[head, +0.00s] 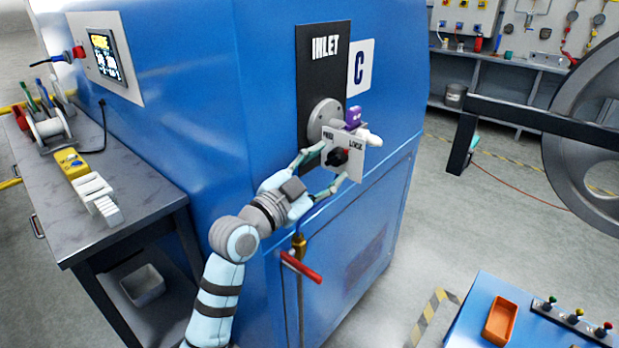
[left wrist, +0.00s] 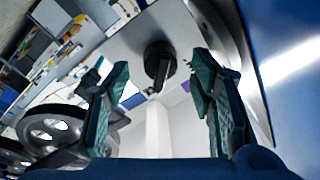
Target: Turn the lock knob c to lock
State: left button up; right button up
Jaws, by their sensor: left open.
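The lock knob c (head: 338,157) is a small black knob on a white plate (head: 355,172) with a free label at left and a lock label at right. In the left wrist view the knob (left wrist: 159,62) has a bar-shaped grip, tilted slightly from upright. My left gripper (head: 333,163) is open. Its green fingers (left wrist: 160,78) stand on either side of the knob, with visible gaps. My right gripper is not in view.
A purple part (head: 352,117) and a pale rounded piece sit above the plate. A red-handled valve (head: 300,266) is below my left arm. A workbench (head: 130,195) stands at left, and a large grey wheel (head: 590,140) at right.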

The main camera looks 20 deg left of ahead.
pick_arm(q)
jog(key=v, duration=1)
jog(key=shift+s, duration=0.1)
